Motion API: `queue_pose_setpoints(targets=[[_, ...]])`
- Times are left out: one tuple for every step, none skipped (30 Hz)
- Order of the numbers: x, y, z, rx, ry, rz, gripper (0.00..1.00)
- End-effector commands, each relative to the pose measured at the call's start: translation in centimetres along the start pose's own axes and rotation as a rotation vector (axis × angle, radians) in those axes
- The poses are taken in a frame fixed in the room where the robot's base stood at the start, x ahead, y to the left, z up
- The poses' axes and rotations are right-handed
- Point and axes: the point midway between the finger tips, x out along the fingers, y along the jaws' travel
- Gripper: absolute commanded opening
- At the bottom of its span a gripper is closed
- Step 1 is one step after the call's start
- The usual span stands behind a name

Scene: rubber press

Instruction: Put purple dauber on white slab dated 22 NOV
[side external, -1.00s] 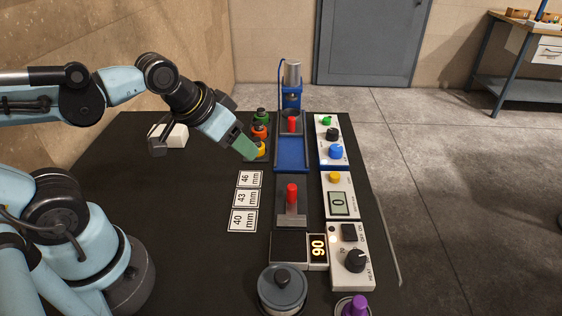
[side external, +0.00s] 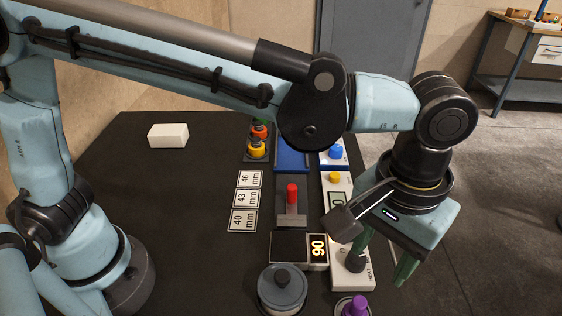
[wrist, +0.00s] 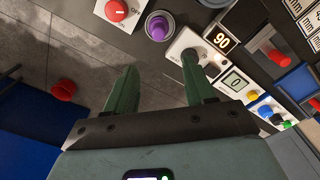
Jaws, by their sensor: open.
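The purple dauber (side external: 357,305) stands in a round holder at the front edge of the side view, partly cut off. It also shows near the top middle of the wrist view (wrist: 157,28). A plain white block (side external: 168,136) lies at the back left of the black table; no date can be read on it, so I cannot tell if it is the slab dated 22 NOV. My gripper (side external: 380,262) is open and empty, with its green fingers pointing down above the heat control box. In the wrist view my gripper (wrist: 160,65) is apart from the dauber.
A lidded grey pot (side external: 282,288) stands left of the dauber. The heat control box (side external: 350,275) and a 90 display (side external: 318,251) are close to my fingers. A press with a red handle (side external: 292,194) stands mid-table.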

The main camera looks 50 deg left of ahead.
Motion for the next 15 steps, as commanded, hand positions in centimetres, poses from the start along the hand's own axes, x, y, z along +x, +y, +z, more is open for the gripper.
queue_pose_setpoints(targets=[[0.2, 0.4, 0.2, 0.002, -0.004, -0.005, 0.54], [0.4, 0.5, 0.2, 0.001, -0.006, -0.006, 0.54], [0.7, 0.6, 0.3, 0.001, -0.007, -0.008, 0.54], [0.9, 0.6, 0.3, 0.000, -0.008, -0.008, 0.54], [1.3, 0.6, 0.3, 0.000, -0.008, -0.008, 0.54], [1.9, 0.6, 0.3, 0.000, -0.007, -0.008, 0.54], [2.3, 0.5, 0.3, 0.000, -0.007, -0.008, 0.54], [2.8, 0.5, 0.3, 0.000, -0.007, -0.008, 0.54], [3.5, 0.5, 0.3, 0.000, -0.007, -0.008, 0.54], [3.9, 0.5, 0.3, 0.000, -0.007, -0.007, 0.54], [4.4, 0.5, 0.3, 0.000, -0.007, -0.007, 0.54], [5.0, 0.5, 0.3, 0.000, -0.007, -0.007, 0.54], [5.4, 0.5, 0.3, 0.000, -0.007, -0.007, 0.54], [5.7, 0.5, 0.3, 0.000, -0.006, -0.007, 0.54], [6.2, 0.5, 0.3, 0.000, -0.006, -0.007, 0.54]])
